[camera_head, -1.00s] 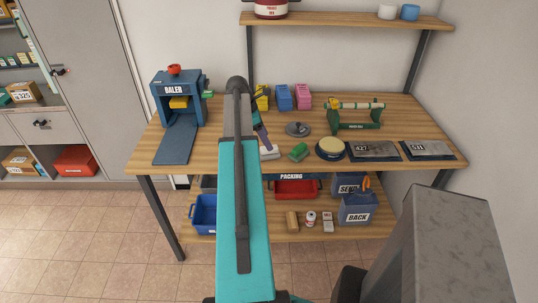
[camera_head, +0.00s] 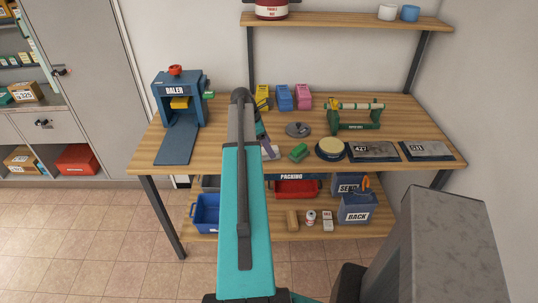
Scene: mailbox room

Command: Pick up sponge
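The sponge (camera_head: 299,152) looks like a small green block with a darker side. It lies on the wooden table top, near the front edge and right of my arm. My gripper (camera_head: 268,146) shows only in part, beside the arm link that hides the rest. It is left of the sponge and apart from it in the picture, over a pale flat item on the table. Its fingers are too small and too covered to tell whether they are open or shut.
A round dark lidded item (camera_head: 298,129) lies behind the sponge, and a round cream-topped pad (camera_head: 331,149) to its right. Grey mailer bags (camera_head: 373,151) lie farther right. The blue baler (camera_head: 180,100) stands left. An upper shelf (camera_head: 345,18) overhangs the back.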

